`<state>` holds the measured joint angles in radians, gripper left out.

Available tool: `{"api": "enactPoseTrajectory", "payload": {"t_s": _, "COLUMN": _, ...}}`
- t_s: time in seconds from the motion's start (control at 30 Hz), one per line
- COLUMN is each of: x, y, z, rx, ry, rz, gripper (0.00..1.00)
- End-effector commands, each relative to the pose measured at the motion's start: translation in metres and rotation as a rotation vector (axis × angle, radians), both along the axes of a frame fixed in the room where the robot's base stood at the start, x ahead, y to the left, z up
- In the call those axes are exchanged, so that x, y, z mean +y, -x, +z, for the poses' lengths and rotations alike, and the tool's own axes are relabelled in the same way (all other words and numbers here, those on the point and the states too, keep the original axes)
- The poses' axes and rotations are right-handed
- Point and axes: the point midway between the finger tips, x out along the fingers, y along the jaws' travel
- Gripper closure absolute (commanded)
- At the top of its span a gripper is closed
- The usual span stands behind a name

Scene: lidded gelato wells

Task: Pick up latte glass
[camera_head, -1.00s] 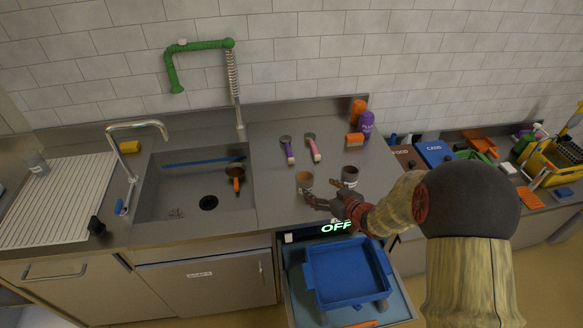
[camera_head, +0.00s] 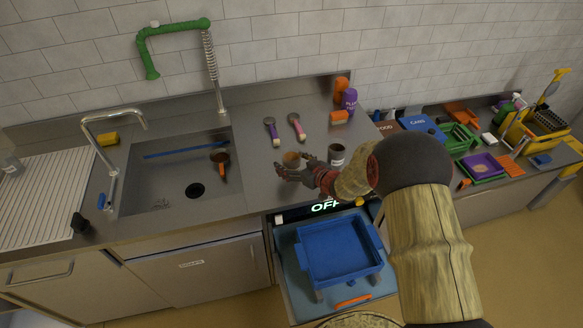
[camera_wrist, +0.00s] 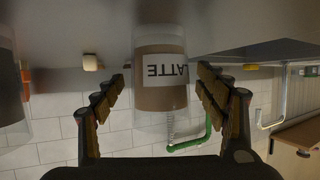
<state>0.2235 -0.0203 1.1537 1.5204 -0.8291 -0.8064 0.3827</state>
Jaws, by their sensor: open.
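The latte glass (camera_wrist: 160,75) is a clear glass with brown contents and a white label reading LATTE, upside down in the wrist view. It stands on the steel counter, and in the head view it is the brown cup (camera_head: 291,159) right of the sink. My gripper (camera_wrist: 158,92) is open, with one finger on each side of the glass. The fingers look apart from it. In the head view my gripper (camera_head: 291,173) is at the front of the glass and hides its lower part.
A second, dark-filled glass (camera_head: 337,155) stands close to the right; it also shows at the wrist view's left edge (camera_wrist: 12,85). Two scoops (camera_head: 297,127) lie behind. The sink (camera_head: 150,185) is left. A blue tray (camera_head: 338,255) sits below the counter edge.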

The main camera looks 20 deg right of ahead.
Motion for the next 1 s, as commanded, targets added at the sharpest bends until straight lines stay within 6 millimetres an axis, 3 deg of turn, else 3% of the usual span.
{"api": "enactPoseTrajectory", "payload": {"t_s": 0.17, "x": 0.0000, "y": 0.0003, "z": 0.0004, "rx": 0.000, "ry": 0.000, "rz": 0.000, "gripper": 0.31}}
{"api": "enactPoseTrajectory", "payload": {"t_s": 1.0, "x": -0.0001, "y": 0.0004, "z": 0.0004, "rx": 0.000, "ry": 0.001, "rz": 0.000, "gripper": 0.79}}
